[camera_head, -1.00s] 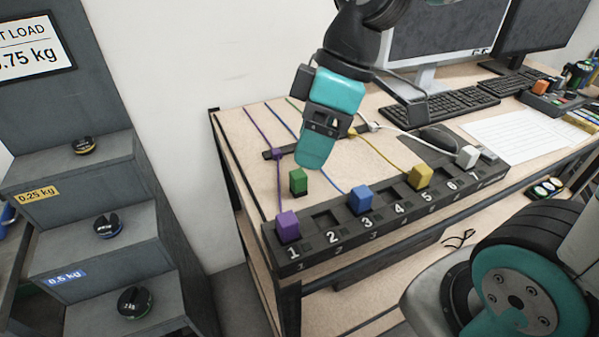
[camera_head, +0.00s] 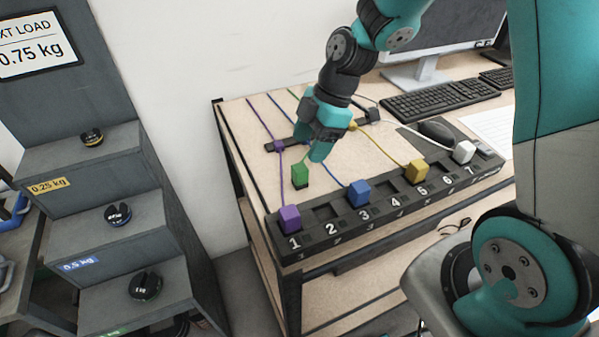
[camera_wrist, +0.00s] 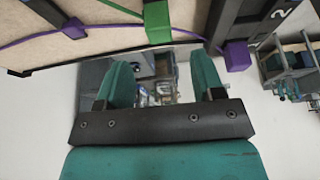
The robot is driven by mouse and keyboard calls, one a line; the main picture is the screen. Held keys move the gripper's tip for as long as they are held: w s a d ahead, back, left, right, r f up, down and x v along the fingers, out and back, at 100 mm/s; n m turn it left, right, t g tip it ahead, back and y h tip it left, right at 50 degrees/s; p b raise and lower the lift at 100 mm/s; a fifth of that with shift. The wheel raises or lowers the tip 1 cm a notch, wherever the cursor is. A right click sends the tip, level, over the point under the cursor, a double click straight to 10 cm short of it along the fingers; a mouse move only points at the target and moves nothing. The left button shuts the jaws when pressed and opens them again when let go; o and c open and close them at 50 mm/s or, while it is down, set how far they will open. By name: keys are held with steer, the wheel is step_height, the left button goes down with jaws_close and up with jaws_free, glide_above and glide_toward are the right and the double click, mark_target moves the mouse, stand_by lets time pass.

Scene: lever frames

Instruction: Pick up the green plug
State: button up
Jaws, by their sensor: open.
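The green plug (camera_head: 300,174) sits on the wooden desk, behind the numbered socket strip near sockets 1 and 2, not in a socket. My gripper (camera_head: 311,148) is open and empty, just behind and above the green plug in the head view, with one finger close beside it; I cannot tell whether they touch. In the wrist view the green plug (camera_wrist: 158,22) is at the top, beyond the open fingers of my gripper (camera_wrist: 162,84), and not between them.
The socket strip (camera_head: 330,236) runs along the desk's front edge. It holds a purple plug (camera_head: 290,218), a blue plug (camera_head: 359,193), a yellow plug (camera_head: 415,171) and a white plug (camera_head: 463,152). Cables cross the desk behind it. A mouse (camera_head: 436,131) and keyboard (camera_head: 440,99) lie to the right.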

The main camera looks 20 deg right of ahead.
mark_target(300, 167)
steer(key=shift+p+x, duration=0.9)
steer(key=shift+x, duration=2.6)
steer(key=shift+d, duration=0.15)
steer(key=c, duration=1)
